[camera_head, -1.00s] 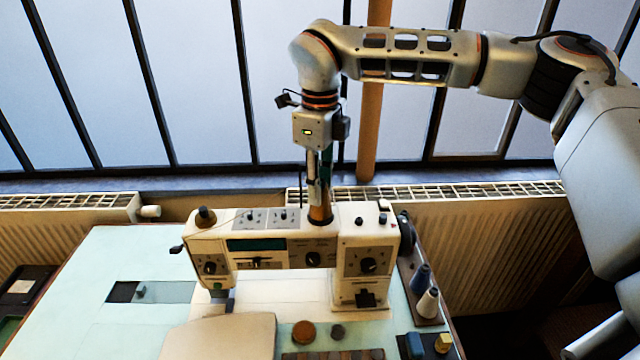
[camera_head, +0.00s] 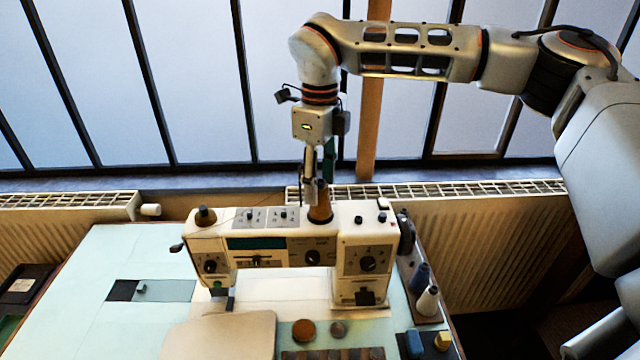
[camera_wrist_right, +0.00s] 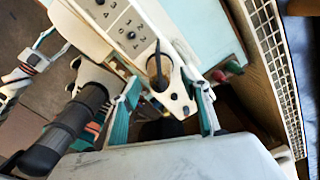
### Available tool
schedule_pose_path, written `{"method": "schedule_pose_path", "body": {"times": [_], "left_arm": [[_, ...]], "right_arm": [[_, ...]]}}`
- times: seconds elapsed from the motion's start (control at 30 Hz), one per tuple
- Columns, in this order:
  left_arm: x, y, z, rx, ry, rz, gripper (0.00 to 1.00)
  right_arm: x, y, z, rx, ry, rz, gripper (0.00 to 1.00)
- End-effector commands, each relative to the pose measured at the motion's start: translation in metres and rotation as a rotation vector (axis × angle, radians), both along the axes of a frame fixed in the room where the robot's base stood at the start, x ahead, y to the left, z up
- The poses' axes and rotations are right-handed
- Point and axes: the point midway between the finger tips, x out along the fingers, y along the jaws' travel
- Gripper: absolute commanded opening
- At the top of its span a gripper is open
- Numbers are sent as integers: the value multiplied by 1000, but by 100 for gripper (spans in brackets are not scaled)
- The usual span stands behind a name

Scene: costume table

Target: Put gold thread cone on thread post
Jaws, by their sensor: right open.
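The gold thread cone (camera_head: 320,204) stands upright on top of the white sewing machine (camera_head: 290,255), right of the machine's middle. My right gripper (camera_head: 319,178) is above and around the cone's upper part, pointing down. In the right wrist view, its two teal-padded fingers (camera_wrist_right: 163,110) are spread apart, with the cone (camera_wrist_right: 153,72) seen end-on beyond them. A thin dark rod crosses the cone's opening in that view. The thread post cannot be made out apart from the cone; I cannot tell whether the rod is the post.
A dark spool (camera_head: 206,215) stands at the machine's left end. Blue (camera_head: 420,277) and white (camera_head: 428,301) thread cones stand on a brown board to the right. Radiators and a window sill lie close behind the table. The pale table top (camera_head: 75,300) is mostly clear at left.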

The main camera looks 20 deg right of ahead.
Motion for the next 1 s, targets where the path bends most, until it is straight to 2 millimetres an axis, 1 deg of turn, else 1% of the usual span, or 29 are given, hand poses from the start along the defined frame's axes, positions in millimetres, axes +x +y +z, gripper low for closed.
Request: {"method": "schedule_pose_path", "body": {"times": [0.3,0.4,0.5,0.6,0.7,1.0], "left_arm": [[1,-1,1,-2,-1,1,45],[1,-1,1,-3,-2,1,45],[1,-1,1,-3,-2,1,45],[1,-1,1,-3,-2,1,45],[1,-1,1,-3,-2,1,45],[1,-1,1,-3,-2,1,45]], "right_arm": [[1,0,62,0,-4,-1,46],[0,0,80,1,-3,-1,46],[0,0,95,-1,-2,-1,46],[0,0,105,-1,-2,0,46],[0,0,110,0,1,0,46],[0,0,112,1,1,1,46]]}}
